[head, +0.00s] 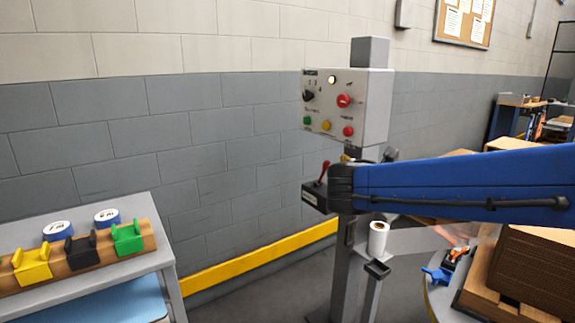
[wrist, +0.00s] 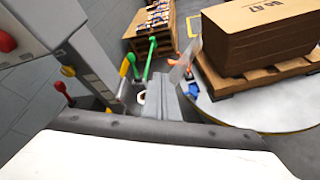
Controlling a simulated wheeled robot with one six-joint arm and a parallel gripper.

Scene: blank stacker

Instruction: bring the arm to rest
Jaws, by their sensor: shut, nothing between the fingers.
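My blue arm (head: 455,185) reaches in from the right in the head view and ends at a dark joint in front of the control box's post. In the head view I cannot make the fingers out clearly behind the arm. The grey control box (head: 347,105) with knobs and coloured buttons stands close beside the arm.
A red-handled lever (head: 322,172) sits below the control box. A white roll (head: 378,238) is on a stand under the arm. Cardboard stacks (head: 535,265) on a pallet (wrist: 225,85) are at right. A bench (head: 150,215) with coloured holders is at left. A yellow rail (head: 255,260) follows the wall.

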